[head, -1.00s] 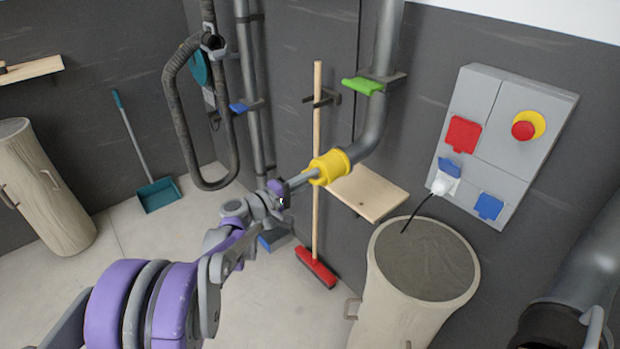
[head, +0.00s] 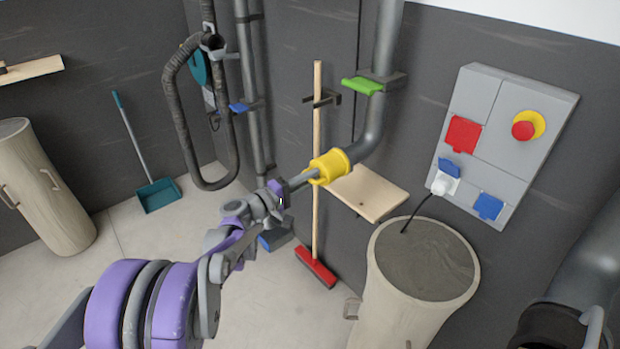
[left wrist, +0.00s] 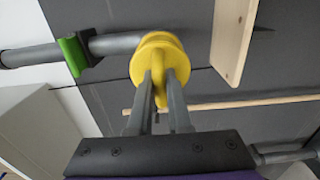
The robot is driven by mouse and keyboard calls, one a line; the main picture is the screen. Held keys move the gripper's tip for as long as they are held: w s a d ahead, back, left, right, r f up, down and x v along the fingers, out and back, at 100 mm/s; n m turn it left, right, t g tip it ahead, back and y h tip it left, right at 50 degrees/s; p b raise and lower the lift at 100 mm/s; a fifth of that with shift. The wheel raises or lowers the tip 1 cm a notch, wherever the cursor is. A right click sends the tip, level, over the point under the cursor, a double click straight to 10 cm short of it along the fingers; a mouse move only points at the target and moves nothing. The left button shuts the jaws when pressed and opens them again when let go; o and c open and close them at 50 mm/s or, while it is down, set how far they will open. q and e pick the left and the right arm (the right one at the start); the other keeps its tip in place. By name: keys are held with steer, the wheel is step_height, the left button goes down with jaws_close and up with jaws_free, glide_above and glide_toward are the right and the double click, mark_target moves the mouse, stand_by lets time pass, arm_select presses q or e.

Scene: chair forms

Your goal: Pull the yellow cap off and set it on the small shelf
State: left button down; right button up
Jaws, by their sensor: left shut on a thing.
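The yellow cap (head: 331,165) sits at the lower open end of the grey curved pipe (head: 371,135). My left gripper (head: 313,175) reaches it from the left and is shut on it. In the left wrist view, the two fingers (left wrist: 161,88) close on the raised middle grip of the cap (left wrist: 150,50), with the pipe (left wrist: 113,44) running off to the left behind it. I see no clear gap between cap and pipe. The small wooden shelf (head: 369,192) is on the wall just below and right of the cap, and its top is bare. My right gripper is not in view.
A broom (head: 317,130) stands upright just behind the cap. A green lever (head: 362,85) is on the pipe above. A barrel (head: 425,262) stands below the shelf, and a grey electrical box (head: 495,150) hangs at right. Another wooden shelf (head: 35,68) is at far left.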

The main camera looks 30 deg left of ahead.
arm_select(q)
steer(key=shift+s+a, duration=0.1)
stand_by(0.5)
steer(key=v, duration=0.8)
steer(key=shift+s, duration=0.2)
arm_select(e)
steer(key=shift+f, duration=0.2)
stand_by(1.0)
arm_select(q)
steer(key=shift+b+v, duration=0.3)
steer(key=shift+v, duration=2.25)
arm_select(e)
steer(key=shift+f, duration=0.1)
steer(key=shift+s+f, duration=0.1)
